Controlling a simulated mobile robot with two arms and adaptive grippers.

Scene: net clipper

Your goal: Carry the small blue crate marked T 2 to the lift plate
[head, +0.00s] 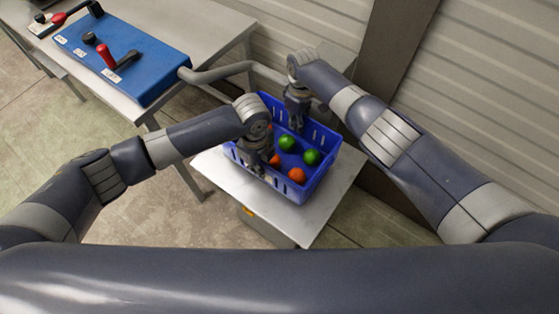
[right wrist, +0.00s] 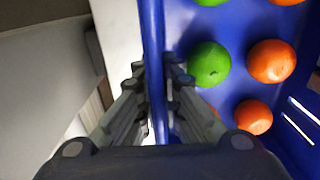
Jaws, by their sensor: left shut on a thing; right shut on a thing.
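A blue crate (head: 323,172) with slotted walls holds green and orange round fruits. Its T 2 mark does not show. It is on or just above a pale grey plate (head: 335,195); I cannot tell whether they touch. My left gripper (head: 256,168) is shut on the crate's near left wall, its fingertips partly hidden. My right gripper (head: 297,122) is shut on the far wall. In the right wrist view, the right fingers (right wrist: 153,100) pinch the blue crate wall (right wrist: 153,35) from both sides, with fruits beside them inside the crate.
A grey table (head: 215,25) at the upper left carries a blue panel (head: 130,45) with red and black handles. A grey pipe rail (head: 225,70) runs behind the crate. A ribbed wall (head: 490,90) and a dark post (head: 398,40) stand beyond. Floor is open at left.

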